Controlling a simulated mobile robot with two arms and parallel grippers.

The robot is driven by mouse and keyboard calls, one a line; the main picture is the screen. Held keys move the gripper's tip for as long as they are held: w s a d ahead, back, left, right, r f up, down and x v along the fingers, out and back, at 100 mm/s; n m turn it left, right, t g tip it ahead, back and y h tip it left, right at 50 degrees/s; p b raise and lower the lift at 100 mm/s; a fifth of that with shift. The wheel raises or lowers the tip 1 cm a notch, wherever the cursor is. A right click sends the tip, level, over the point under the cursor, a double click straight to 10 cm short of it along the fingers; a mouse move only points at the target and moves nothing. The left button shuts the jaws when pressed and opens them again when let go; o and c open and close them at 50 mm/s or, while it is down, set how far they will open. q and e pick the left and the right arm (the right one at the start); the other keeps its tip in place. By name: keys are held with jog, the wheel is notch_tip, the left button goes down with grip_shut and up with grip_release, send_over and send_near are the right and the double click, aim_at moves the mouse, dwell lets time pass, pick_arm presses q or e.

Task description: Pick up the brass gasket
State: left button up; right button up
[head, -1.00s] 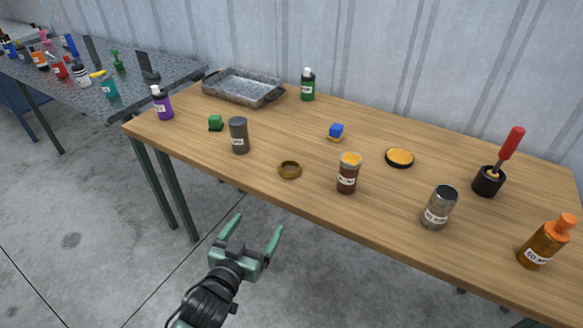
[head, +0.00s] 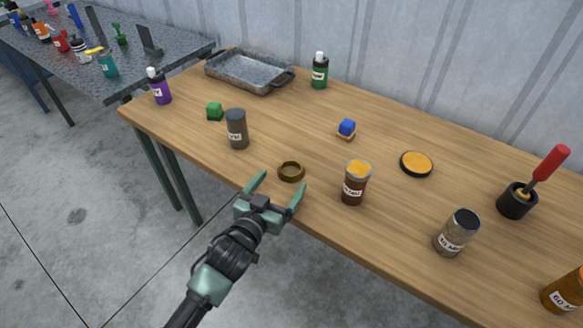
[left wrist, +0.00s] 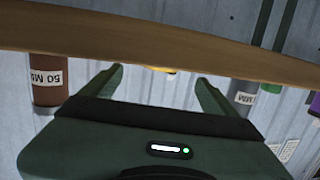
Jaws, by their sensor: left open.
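The brass gasket (head: 291,179) is a small dark-gold ring lying flat on the wooden table (head: 390,215) near its front edge. My left gripper (head: 280,184) is open and empty, its two green fingers pointing at the gasket from the front edge side. The gasket lies just beyond the fingertips, apart from them as far as I can tell. In the left wrist view the open fingers (left wrist: 159,80) show below the table edge, with a bit of yellow between them that I cannot identify. My right gripper is not in view.
A brown jar with an orange lid (head: 354,187) stands right of the gasket and a grey canister (head: 237,131) stands to its left. Table between is clear.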

aim_at(286, 177)
pick_arm(q)
jog(key=x, duration=0.4)
jog(key=shift+w+d+f, duration=0.1)
jog(key=shift+w+d, duration=0.05)
jog(key=shift+w, duration=0.25)
jog(key=c, duration=1.5)
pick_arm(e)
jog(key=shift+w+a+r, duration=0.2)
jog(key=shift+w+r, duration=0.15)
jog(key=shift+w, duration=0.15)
